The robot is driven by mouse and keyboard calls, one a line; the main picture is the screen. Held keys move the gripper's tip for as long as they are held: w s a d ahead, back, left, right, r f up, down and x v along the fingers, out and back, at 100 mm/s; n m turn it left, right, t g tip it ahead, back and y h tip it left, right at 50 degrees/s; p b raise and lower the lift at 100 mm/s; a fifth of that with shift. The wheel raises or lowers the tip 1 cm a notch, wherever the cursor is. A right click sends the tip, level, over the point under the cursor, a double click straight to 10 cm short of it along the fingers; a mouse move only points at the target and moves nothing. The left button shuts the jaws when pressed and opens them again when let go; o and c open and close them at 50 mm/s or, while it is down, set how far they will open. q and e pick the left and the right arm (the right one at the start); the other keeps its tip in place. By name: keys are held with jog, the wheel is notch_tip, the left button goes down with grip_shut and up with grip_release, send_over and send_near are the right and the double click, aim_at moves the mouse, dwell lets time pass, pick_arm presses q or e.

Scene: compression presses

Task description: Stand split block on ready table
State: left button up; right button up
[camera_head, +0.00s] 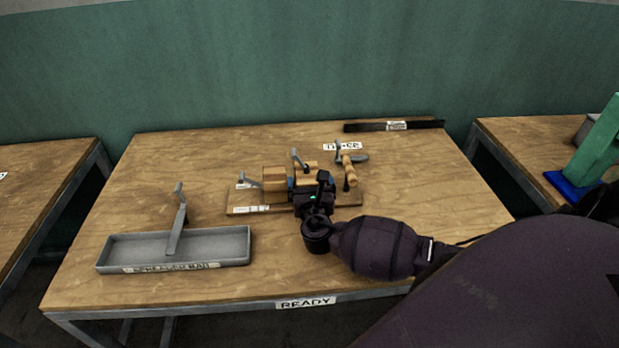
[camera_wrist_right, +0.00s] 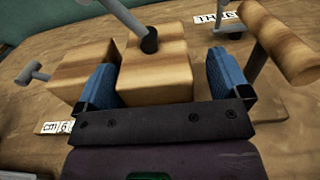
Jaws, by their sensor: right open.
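A wooden block (camera_wrist_right: 155,75) stands between the two blue fingers of my right gripper (camera_wrist_right: 160,85) in the right wrist view. A grey rod with a black tip reaches the block's top. In the head view the block (camera_head: 306,175) is partly hidden behind my right gripper (camera_head: 307,190). A second wooden block (camera_head: 274,178) stands just left on the same wooden board (camera_head: 240,208). I cannot make out a split in either. The ready table (camera_head: 380,260) carries a READY label. My left gripper is out of view.
A grey tray (camera_head: 205,248) with an upright grey lever stands at the table's left front. A wooden-handled lever (camera_head: 349,168) is right of the blocks. A black bar (camera_head: 395,126) lies at the back edge.

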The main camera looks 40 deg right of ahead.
jog(key=v, duration=0.9)
jog(key=shift+s+a, duration=0.2)
jog(key=shift+s, duration=0.1)
